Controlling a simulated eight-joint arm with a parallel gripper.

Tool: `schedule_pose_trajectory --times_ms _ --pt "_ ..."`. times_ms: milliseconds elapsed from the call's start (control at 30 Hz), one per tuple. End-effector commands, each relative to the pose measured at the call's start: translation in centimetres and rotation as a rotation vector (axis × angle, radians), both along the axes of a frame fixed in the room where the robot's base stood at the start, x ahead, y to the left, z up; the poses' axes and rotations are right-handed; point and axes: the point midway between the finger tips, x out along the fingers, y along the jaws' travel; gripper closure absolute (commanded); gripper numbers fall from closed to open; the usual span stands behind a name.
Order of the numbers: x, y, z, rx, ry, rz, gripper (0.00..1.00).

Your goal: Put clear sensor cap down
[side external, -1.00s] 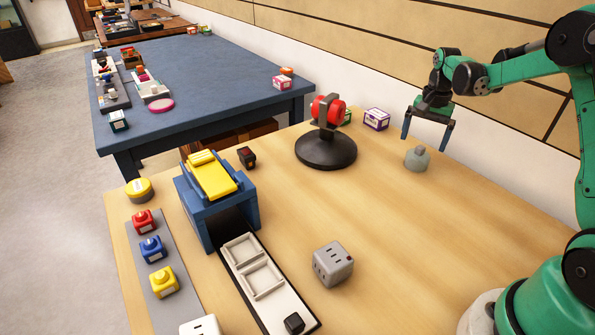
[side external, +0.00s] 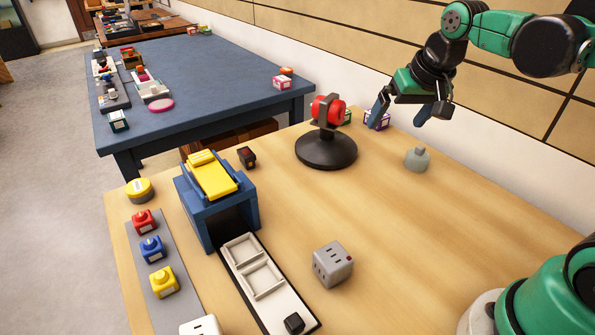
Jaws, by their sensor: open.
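The clear sensor cap (side external: 417,159) looks like a small grey translucent knobbed piece. It stands upright on the wooden table near its far right edge. My gripper (side external: 398,116) is open and empty, raised above the table, up and to the left of the cap and apart from it. In this view one finger overlaps the purple and white box behind it.
A red device on a round black stand (side external: 326,152) is left of the cap. A grey cube with holes (side external: 333,264), a blue housing with a yellow top (side external: 213,192) and a white tray (side external: 258,277) stand nearer. The table's middle right is clear.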

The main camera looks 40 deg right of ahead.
Motion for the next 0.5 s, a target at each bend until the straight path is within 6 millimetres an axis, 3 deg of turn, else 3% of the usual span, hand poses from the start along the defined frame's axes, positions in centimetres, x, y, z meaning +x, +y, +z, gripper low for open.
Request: schedule_pose_trajectory --times_ms 100,200,500 --pt "-2.2 3.3 -1.0 -0.054 -0.089 0.180 0.02" --pt "-3.4 5.0 -1.9 -0.089 -0.149 0.288 0.02" --pt "-4.4 6.4 -2.8 -0.124 -0.208 0.390 0.02"
